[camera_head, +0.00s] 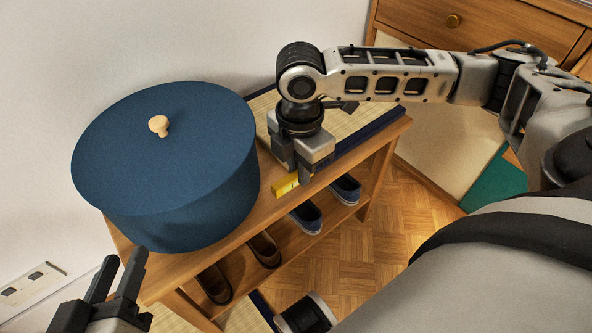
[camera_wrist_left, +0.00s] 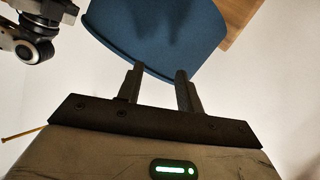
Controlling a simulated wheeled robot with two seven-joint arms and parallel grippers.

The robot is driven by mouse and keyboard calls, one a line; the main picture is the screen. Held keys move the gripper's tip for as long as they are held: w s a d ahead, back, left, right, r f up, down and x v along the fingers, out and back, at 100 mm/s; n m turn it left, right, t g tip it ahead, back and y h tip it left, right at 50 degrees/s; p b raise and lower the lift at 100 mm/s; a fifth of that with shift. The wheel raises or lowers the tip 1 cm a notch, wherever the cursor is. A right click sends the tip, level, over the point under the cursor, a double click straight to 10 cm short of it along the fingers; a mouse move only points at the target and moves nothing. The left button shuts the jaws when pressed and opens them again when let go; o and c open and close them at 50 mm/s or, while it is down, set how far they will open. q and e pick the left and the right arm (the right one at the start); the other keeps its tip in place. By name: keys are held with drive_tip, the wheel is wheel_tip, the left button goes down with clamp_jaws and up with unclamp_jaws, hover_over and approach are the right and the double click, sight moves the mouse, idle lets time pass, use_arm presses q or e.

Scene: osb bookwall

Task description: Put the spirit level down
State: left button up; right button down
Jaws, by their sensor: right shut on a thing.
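The yellow spirit level (camera_head: 285,185) is at the front edge of the wooden shoe bench, partly hidden by my right gripper. My right gripper (camera_head: 303,176) points down over the bench and is shut on the level. I cannot tell whether the level touches the bench top. My left gripper (camera_head: 120,278) is open and empty at the lower left, in front of the blue round box. In the left wrist view, its two fingers (camera_wrist_left: 158,88) stand apart with nothing between them.
A large blue round box (camera_head: 165,185) with a wooden knob fills the left of the bench (camera_head: 262,228). A woven mat (camera_head: 352,128) lies on the right part. Shoes (camera_head: 306,216) stand on the shelf below. A wooden drawer unit (camera_head: 480,30) is at the back right.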

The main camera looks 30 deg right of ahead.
sight(296, 177)
drive_tip(key=f+b, duration=0.1)
drive_tip(key=f, duration=0.1)
drive_tip(key=w+f+b, duration=0.1)
drive_tip(key=shift+f+b, duration=0.4)
drive_tip(key=shift+s+f, duration=0.15)
drive_tip(key=shift+f, duration=0.1)
drive_tip(key=c, duration=1.4)
unclamp_jaws()
drive_tip(key=shift+f, duration=0.1)
use_arm(q)
drive_tip(key=shift+d+r+n+t+h, duration=0.3)
drive_tip(key=shift+r+n+h, duration=0.15)
drive_tip(key=shift+n+h, duration=0.05)
use_arm(e)
drive_tip(key=shift+r, duration=0.2)
